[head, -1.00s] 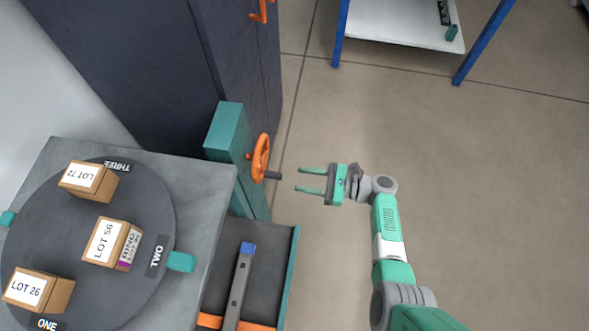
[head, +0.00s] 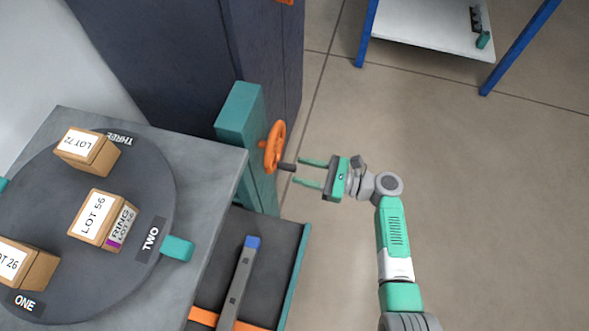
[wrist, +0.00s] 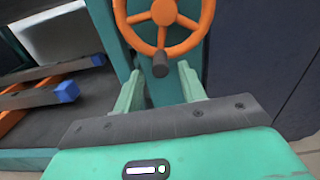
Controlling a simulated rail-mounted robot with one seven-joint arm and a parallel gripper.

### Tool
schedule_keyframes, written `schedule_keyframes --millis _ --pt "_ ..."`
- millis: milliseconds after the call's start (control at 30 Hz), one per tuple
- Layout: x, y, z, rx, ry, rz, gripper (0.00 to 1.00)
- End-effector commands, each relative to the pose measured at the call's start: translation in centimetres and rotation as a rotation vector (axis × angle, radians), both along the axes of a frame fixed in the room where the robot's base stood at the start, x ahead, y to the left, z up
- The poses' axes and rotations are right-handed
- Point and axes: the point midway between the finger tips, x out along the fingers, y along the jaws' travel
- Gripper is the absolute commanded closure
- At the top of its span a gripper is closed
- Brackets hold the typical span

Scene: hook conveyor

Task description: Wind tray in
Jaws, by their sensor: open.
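An orange handwheel (head: 275,147) with a dark crank handle (head: 287,167) is mounted on a teal post (head: 240,118). My gripper (head: 311,173) is open, its two teal fingers pointing left at the handle. The handle tip is at or just short of the space between the fingertips. In the wrist view the wheel (wrist: 164,20) is straight ahead and the handle (wrist: 160,64) shows between the open fingers (wrist: 160,80), not gripped. The tray (head: 272,230) is a dark bed with a teal edge below the post, bearing a grey bar with a blue end (head: 245,270).
A round turntable (head: 60,205) on a grey table at left carries several boxes (head: 98,218). A dark cabinet (head: 190,60) stands behind the post. A white-topped bench with blue legs (head: 425,35) is at upper right. The floor at right is clear.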

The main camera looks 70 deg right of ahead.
Motion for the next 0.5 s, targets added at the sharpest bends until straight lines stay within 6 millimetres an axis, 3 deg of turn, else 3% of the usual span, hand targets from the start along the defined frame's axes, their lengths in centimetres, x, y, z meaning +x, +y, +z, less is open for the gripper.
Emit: schedule_keyframes --millis 200,500 --pt "2.8 0.2 -0.2 0.000 0.000 -0.001 0.59" --pt "3.1 0.2 0.0 0.001 0.000 -0.001 0.61"
